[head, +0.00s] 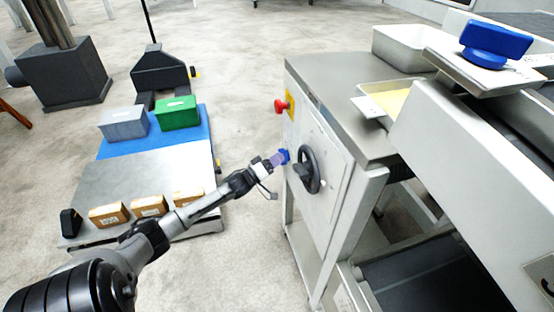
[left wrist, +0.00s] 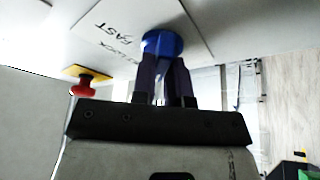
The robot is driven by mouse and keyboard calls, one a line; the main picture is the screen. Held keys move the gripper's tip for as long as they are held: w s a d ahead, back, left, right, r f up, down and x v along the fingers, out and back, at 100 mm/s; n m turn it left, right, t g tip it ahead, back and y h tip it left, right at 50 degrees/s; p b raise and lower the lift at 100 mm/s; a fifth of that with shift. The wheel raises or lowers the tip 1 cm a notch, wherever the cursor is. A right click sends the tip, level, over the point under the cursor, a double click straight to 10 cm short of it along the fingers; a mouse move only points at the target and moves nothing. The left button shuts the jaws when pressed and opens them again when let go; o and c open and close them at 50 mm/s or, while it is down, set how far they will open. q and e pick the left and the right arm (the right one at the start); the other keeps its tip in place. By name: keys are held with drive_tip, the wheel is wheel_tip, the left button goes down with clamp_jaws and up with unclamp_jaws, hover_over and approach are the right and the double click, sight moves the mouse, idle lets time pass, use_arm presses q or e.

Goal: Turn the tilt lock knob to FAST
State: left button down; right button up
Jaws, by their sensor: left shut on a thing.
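A blue knob (head: 285,155) sits on the side panel of the steel machine, left of a black handwheel. In the left wrist view the blue knob (left wrist: 163,42) stands out from a white label plate (left wrist: 110,38) printed with FAST and, partly hidden, LOCK. My left gripper (head: 278,159) reaches the panel from the left. In the left wrist view its two dark fingers (left wrist: 166,68) are shut on the knob and hide part of it. Which mark the knob points to cannot be told. My right gripper is not in view.
The black handwheel (head: 308,170) stands out close to the right of the knob. A red button (head: 281,106) on a yellow plate is above it. A larger blue knob (head: 490,45) is at the upper right. A low platform (head: 140,180) with boxes stands left; floor between is clear.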

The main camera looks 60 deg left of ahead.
use_arm(q)
drive_tip(key=shift+m, duration=0.3)
drive_tip(key=m+g+h+b, duration=0.1)
drive_tip(key=m+h, duration=0.2)
drive_tip(key=m, duration=0.5)
drive_tip(key=m+g+h+b, duration=0.1)
drive_tip(key=m+h, duration=0.3)
drive_tip(key=m, duration=0.4)
drive_tip(key=m+g+h+b, duration=0.1)
drive_tip(key=m+h, duration=0.3)
drive_tip(key=m, duration=0.4)
drive_tip(key=shift+w+a+m+b, duration=0.1)
drive_tip(key=shift+a+m+b, duration=0.2)
drive_tip(key=shift+m+h, duration=0.3)
drive_tip(key=c, duration=1.1)
unclamp_jaws()
drive_tip(key=shift+c, duration=0.2)
